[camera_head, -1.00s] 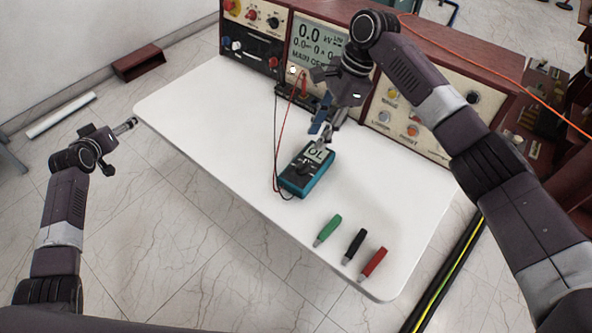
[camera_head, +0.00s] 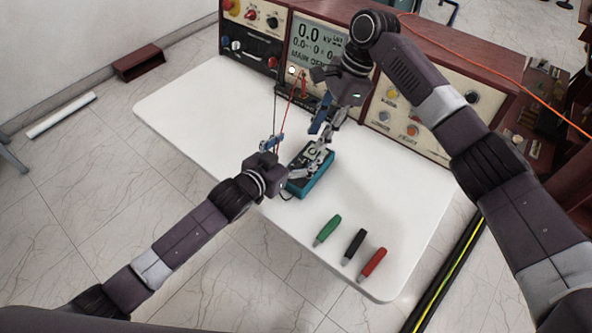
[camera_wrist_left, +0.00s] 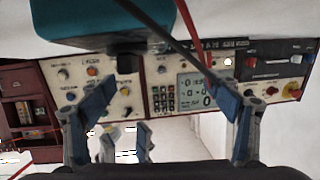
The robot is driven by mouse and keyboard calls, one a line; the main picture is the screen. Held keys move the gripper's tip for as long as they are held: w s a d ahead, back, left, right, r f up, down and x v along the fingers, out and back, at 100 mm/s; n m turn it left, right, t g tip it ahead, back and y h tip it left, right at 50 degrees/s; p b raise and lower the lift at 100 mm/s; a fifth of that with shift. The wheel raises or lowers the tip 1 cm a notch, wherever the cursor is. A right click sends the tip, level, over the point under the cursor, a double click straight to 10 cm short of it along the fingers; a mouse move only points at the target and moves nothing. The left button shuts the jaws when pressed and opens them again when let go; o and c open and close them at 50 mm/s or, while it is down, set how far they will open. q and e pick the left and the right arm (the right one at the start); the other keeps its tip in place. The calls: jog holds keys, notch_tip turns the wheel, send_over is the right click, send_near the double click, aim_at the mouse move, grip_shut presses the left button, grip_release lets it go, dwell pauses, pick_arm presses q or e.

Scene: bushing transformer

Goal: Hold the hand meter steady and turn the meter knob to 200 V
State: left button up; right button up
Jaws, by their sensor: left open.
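The teal hand meter (camera_head: 318,184) lies on the white table (camera_head: 200,110). It is partly hidden by my grippers, and I cannot read its knob setting. My right gripper (camera_head: 323,150) is at the meter's far end, its tips over the display area; whether it grips the meter is unclear. My left gripper (camera_head: 285,160) is at the meter's left side, open, with its fingers spread.
Red and black leads (camera_head: 290,97) run between the meter area and the control panel (camera_head: 318,40); they cross the left wrist view. Green (camera_head: 327,231), black (camera_head: 354,246) and red (camera_head: 373,262) handles lie near the table's right front edge. The table's left part is clear.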

aim_at(311, 159)
pick_arm(q)
jog(key=shift+g, duration=0.5)
jog(key=s, duration=0.1)
jog(key=s+f, duration=0.1)
jog(key=s, duration=0.1)
jog(key=s+f, duration=0.1)
jog(key=s, duration=0.1)
jog(key=shift+s+a, duration=0.1)
jog(key=shift+s, duration=0.1)
jog(key=shift+f, duration=0.15)
jog(key=shift+x, duration=3.8)
jog(key=shift+f, duration=0.15)
